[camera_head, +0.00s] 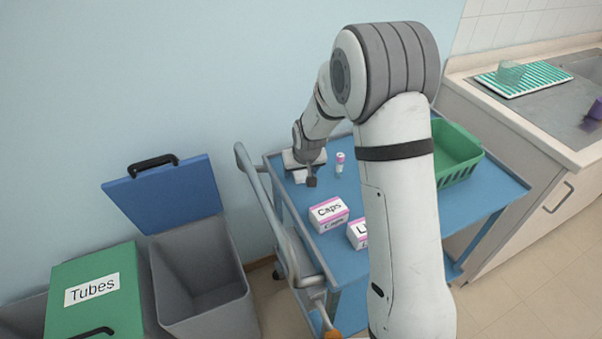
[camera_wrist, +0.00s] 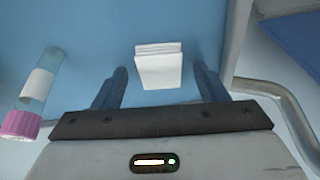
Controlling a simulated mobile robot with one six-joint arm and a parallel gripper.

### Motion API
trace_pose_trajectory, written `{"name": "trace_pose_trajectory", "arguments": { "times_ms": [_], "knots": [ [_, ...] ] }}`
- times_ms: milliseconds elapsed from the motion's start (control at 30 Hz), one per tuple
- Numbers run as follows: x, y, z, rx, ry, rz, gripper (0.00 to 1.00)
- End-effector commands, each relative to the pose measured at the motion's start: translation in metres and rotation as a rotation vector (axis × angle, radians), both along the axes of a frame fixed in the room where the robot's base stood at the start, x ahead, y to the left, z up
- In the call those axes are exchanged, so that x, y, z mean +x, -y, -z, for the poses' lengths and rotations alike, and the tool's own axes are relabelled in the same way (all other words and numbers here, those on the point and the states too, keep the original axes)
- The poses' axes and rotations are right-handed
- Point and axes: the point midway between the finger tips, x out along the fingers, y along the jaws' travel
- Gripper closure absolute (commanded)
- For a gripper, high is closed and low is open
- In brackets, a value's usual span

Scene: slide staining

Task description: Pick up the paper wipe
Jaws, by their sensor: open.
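The paper wipe is a small white folded stack (camera_wrist: 159,68) on the blue cart top, in the middle of the wrist view. My gripper (camera_wrist: 160,85) is open, with one dark finger on each side of the wipe and a gap visible on both sides. I cannot tell whether the fingertips reach down to the cart top. In the head view my gripper (camera_head: 306,180) is low over the cart's back left corner. A white patch beside the fingers there may be the wipe, but it is too small to be sure.
A tube with a pink cap (camera_wrist: 33,98) lies left of my gripper; it also shows in the head view (camera_head: 340,162). The cart (camera_head: 345,262) bears a Caps box (camera_head: 329,213), a second box and a green basket (camera_head: 457,155). The cart's grey handle rail (camera_wrist: 282,98) is close on the right.

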Motion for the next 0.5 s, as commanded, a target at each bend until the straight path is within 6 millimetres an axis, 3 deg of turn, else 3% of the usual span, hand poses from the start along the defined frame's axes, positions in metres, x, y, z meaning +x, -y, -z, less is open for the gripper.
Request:
{"name": "trace_pose_trajectory", "arguments": {
  "times_ms": [200, 500],
  "knots": [
    [0.0003, -0.0005, 0.0004, 0.0, 0.001, -0.001, 0.34],
    [0.0001, -0.0008, 0.0003, 0.0, 0.001, -0.001, 0.58]
  ]
}}
